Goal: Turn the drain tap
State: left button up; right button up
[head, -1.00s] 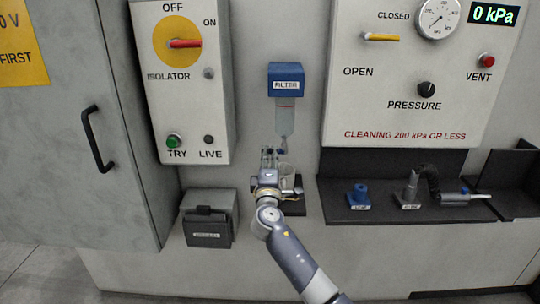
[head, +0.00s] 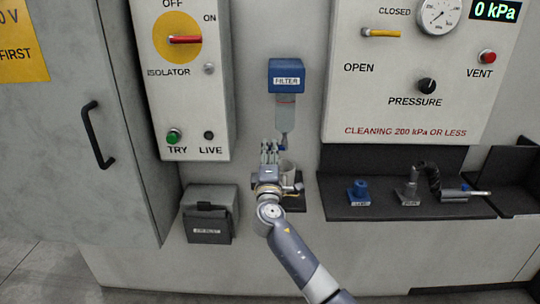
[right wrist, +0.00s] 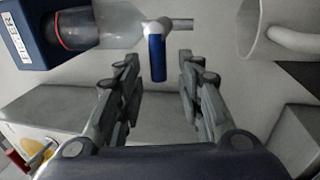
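The filter (head: 286,78) has a blue head and a clear bowl on the wall, with the drain tap under it. In the right wrist view the tap's blue lever (right wrist: 157,58) sits beyond my fingertips, roughly in line with the gap between them. The filter's bowl (right wrist: 100,28) lies on its side at the left of that view. My right gripper (head: 269,150) is open, just left of the tap in the head view. In the right wrist view its fingers (right wrist: 157,75) are apart with nothing between them. My left gripper is not in view.
A pale cup (head: 288,170) stands on a small dark shelf beside my right gripper; it shows large in the right wrist view (right wrist: 255,25). A dark tray (head: 335,200) with a blue fitting and a nozzle is to the right. A grey box (head: 209,212) is at lower left.

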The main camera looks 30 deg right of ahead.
jog(key=v, duration=1.2)
jog(key=shift+f, duration=0.1)
notch_tip(320, 180, down, 23)
jog(key=a+g+y, duration=0.3)
jog(key=g+y, duration=0.1)
jog(key=y, duration=0.1)
jog(key=s+a+f+m+g+y, duration=0.1)
jog(key=s+f+g, duration=0.1)
jog(key=s+f, duration=0.65)
jog(key=s+a+f+m+g+y, duration=0.15)
jog(key=s+f, duration=0.25)
jog(key=f, duration=1)
jog(key=s+a+f+m+g+y, duration=0.1)
jog(key=s+f+g, duration=0.2)
jog(key=s+f, duration=0.6)
jog(key=s+a+f+m+g+y, duration=0.1)
jog(key=s+a+f+m+g, duration=0.15)
jog(key=s+f, duration=0.65)
jog(key=s+f+m+g, duration=0.1)
jog(key=s+f, duration=0.1)
jog(key=s, duration=0.9)
jog(key=s+f+m+g, duration=0.1)
jog(key=s+m+g, duration=0.1)
jog(key=s, duration=0.9)
jog(key=shift+s+f+m+y, duration=0.25)
jog(key=shift+f+m+y, duration=0.05)
jog(key=shift+f+y, duration=0.15)
